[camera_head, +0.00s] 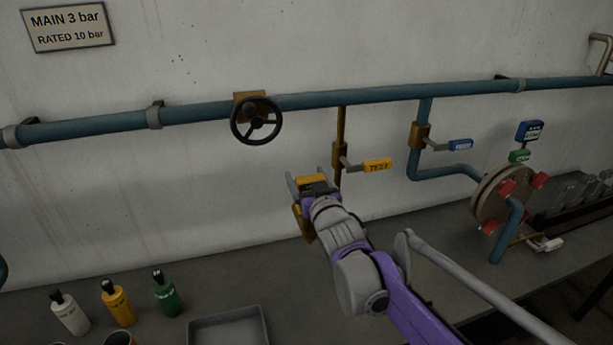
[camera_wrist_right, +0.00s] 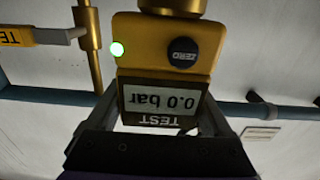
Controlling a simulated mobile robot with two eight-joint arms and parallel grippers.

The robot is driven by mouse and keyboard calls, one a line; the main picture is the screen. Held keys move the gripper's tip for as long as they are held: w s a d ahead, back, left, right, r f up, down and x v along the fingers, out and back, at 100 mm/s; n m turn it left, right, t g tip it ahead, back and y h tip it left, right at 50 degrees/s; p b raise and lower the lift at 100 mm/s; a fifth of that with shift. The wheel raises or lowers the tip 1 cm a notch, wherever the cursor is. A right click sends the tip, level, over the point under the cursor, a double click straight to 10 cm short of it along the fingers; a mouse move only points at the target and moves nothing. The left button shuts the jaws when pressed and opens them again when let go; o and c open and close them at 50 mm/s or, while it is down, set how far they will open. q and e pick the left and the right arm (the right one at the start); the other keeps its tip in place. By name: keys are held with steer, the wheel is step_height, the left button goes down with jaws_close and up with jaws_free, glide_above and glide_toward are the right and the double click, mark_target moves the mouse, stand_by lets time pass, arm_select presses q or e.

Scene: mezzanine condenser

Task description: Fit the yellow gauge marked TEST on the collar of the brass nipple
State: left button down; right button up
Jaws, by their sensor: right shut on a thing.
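The yellow gauge (camera_head: 313,179) is held in my right gripper (camera_head: 306,184) in front of the wall. In the right wrist view the gauge (camera_wrist_right: 135,50) appears upside down, with a display reading 0.0 bar, the word TEST, a black ZERO knob and a lit green lamp. Its brass fitting (camera_wrist_right: 172,5) is cut off by the frame edge. The brass nipple (camera_head: 338,183) hangs from the teal pipe below a valve with a yellow TEST lever (camera_head: 376,165). The gauge is apart from it, to its left in the head view. The nipple's lower end is hidden behind my right arm.
A teal main (camera_head: 200,112) with a black handwheel (camera_head: 256,120) crosses the wall. A blue-lever valve (camera_head: 420,136) is to the right, beside a round flanged cover (camera_head: 497,200). Bottles (camera_head: 117,303) and a grey tray (camera_head: 228,325) stand on the bench below.

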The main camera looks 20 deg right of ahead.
steer(key=shift+f+b, duration=0.3)
steer(key=shift+f, duration=0.35)
steer(key=o, duration=1.5)
steer(key=s, duration=1)
steer(key=shift+s+d+b, duration=0.15)
steer(key=shift+s+b, duration=0.2)
steer(key=shift+s, duration=0.05)
steer(key=s+f+g, duration=0.4)
steer(key=s+f, duration=0.4)
steer(key=s+f+g, duration=0.4)
steer(key=s+f, duration=0.4)
steer(key=f, duration=0.1)
steer(key=s+f+g+p, duration=0.1)
steer(key=s+f+g, duration=0.3)
steer(key=s+f, duration=0.5)
steer(key=shift+f+g+h, duration=0.1)
steer(key=shift+g+h, duration=0.2)
